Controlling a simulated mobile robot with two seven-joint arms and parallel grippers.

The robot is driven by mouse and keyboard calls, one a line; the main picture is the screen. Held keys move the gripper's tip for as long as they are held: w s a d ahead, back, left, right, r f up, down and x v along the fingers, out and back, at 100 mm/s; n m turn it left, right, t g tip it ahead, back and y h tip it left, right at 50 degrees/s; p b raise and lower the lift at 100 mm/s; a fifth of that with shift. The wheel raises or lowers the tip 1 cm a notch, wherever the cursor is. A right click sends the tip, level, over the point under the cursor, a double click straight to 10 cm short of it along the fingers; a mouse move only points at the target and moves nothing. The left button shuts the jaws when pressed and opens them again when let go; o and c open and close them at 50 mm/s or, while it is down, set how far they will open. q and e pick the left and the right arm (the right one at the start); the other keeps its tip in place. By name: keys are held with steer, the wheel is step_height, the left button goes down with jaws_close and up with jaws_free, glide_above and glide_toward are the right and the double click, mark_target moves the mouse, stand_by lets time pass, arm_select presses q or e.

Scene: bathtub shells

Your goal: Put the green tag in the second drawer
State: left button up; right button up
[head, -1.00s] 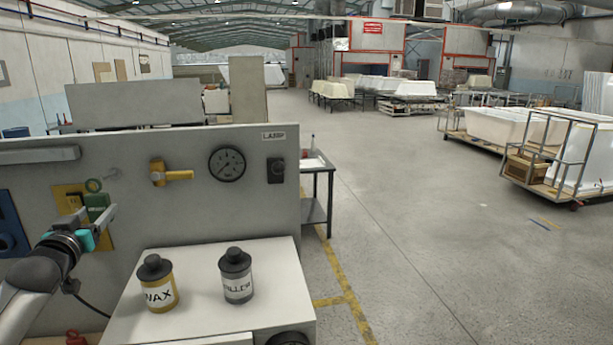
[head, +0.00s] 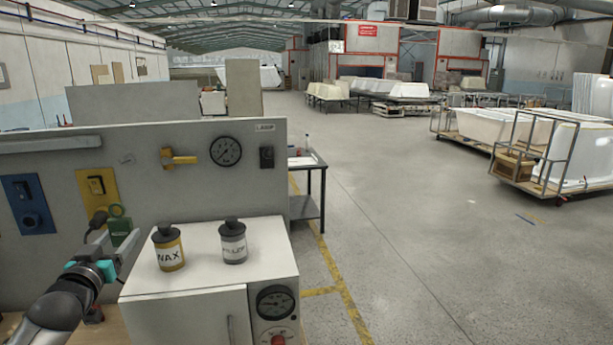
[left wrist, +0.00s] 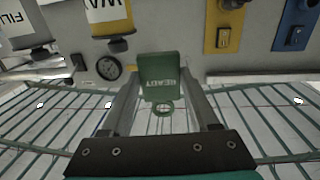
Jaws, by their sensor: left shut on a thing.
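The green tag (head: 120,232) with a ring at one end is held by my left gripper (head: 112,248), which is shut on it. In the head view the tag is in front of the grey panel, left of the white cabinet and below the yellow switch plate. In the left wrist view the tag (left wrist: 158,78) hangs between the two fingers (left wrist: 160,105), and its lettering appears upside down. No drawer can be made out clearly in either view. My right gripper is not in view.
A white cabinet (head: 190,310) with a door handle and gauge carries a WAX can (head: 168,250) and a grey can (head: 233,243). The grey panel (head: 140,180) stands behind. Green bars (left wrist: 50,125) cross the wrist view. Open floor lies right.

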arm_select(q)
steer(key=s+d+f+m+h, duration=0.1)
steer(key=s+d+f+h, duration=0.2)
steer(key=d, duration=0.4)
steer(key=s+d+f+m, duration=0.1)
steer(key=s+d+f, duration=0.25)
steer(key=d, duration=0.35)
steer(key=s+d+f+m+h, duration=0.1)
steer(key=s+d+f+h, duration=0.2)
steer(key=d, duration=0.5)
steer(key=s+d+r+y, duration=0.1)
steer(key=s+d+r, duration=0.25)
steer(key=s, duration=0.35)
steer(key=s+d+r+y, duration=0.1)
steer(key=s+d+r, duration=0.1)
steer(key=s+d, duration=0.35)
step_height(320, 180, down, 24)
steer(key=a+b, duration=0.1)
steer(key=b, duration=2.3)
steer(key=shift+s+a+r, duration=0.15)
steer(key=shift+s+r, duration=0.05)
steer(key=shift+s, duration=0.25)
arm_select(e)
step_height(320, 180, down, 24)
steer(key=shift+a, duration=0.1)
